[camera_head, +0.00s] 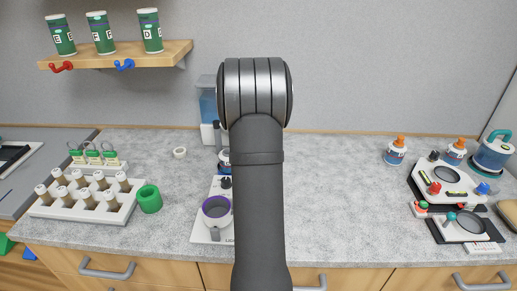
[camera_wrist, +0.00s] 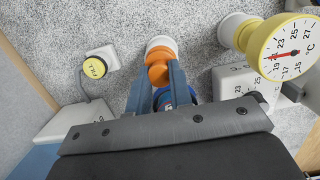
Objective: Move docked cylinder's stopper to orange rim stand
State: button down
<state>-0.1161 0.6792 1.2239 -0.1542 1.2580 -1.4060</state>
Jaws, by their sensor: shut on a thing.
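In the wrist view, my gripper (camera_wrist: 160,75) has its two fingers closed around the narrow part of an orange stopper (camera_wrist: 158,74). A wider orange band (camera_wrist: 161,50) and a white round part show just beyond it; I cannot tell whether these belong to the stopper or to another thing behind it. A blue labelled bottle (camera_wrist: 164,98) shows partly between the fingers. In the head view, my dark arm hides the gripper and the stopper. A blue labelled bottle (camera_head: 223,159) shows partly left of my arm. I cannot make out an orange rim stand for certain.
In the wrist view, a yellow dial gauge (camera_wrist: 289,50) and a white block (camera_wrist: 236,82) stand to the right, a yellow button (camera_wrist: 95,67) to the left. In the head view, two orange-stoppered bottles (camera_head: 395,156) (camera_head: 455,154) stand right.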

jog(key=shift+f, duration=0.4)
jog(key=c, duration=1.3)
grip_release()
notch_tip(320, 180, up, 13)
jog(key=a, duration=0.1)
jog(key=shift+a+f, duration=0.15)
jog(key=shift+a, duration=0.25)
